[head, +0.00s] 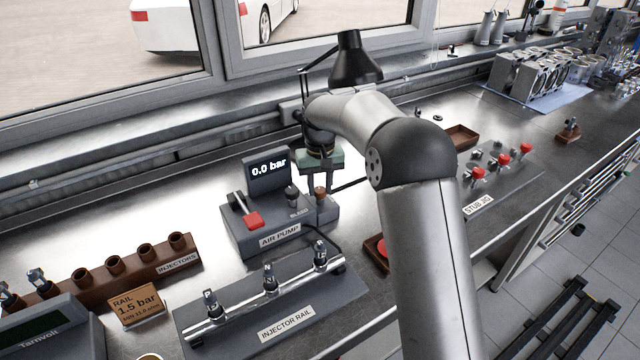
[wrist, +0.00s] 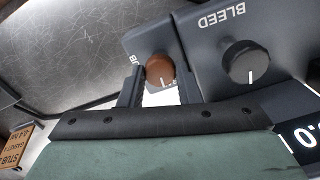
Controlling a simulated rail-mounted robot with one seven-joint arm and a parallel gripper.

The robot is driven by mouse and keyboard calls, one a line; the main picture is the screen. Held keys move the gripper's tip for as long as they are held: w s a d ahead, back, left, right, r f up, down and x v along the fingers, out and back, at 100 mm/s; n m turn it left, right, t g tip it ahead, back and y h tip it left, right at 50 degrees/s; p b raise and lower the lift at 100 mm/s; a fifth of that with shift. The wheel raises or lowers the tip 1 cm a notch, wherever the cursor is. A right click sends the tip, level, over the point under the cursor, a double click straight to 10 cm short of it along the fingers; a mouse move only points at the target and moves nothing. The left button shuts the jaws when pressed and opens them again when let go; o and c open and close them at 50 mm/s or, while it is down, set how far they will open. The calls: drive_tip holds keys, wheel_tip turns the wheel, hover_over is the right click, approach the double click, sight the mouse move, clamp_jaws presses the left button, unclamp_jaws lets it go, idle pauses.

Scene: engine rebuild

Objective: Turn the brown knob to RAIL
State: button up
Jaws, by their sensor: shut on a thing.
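The brown knob (wrist: 160,71) sits on a small grey block beside the air pump (head: 262,226). My gripper (wrist: 158,88) is shut on the brown knob, one finger on each side of it in the wrist view. A white mark shows on the knob's lower edge in that view. The lettering near the knob is mostly covered by my fingers, so I cannot read which position it points to. In the head view my gripper (head: 319,186) is above the pump's right end, and the knob is mostly hidden there.
A black knob (wrist: 245,62) labelled BLEED is close beside the brown one. The pump display (head: 268,168) reads 0.0 bar, and a red lever (head: 252,218) is at its left. The injector rail (head: 270,290) and a card reading RAIL 1.5 bar (head: 137,304) are in front.

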sight(320, 189)
drive_tip(key=shift+r+n, duration=0.1)
drive_tip(key=shift+n, duration=0.5)
drive_tip(key=o, duration=1)
drive_tip(key=shift+c, duration=0.2)
wheel_tip(320, 189, up, 17)
drive_tip(key=shift+r, duration=0.15)
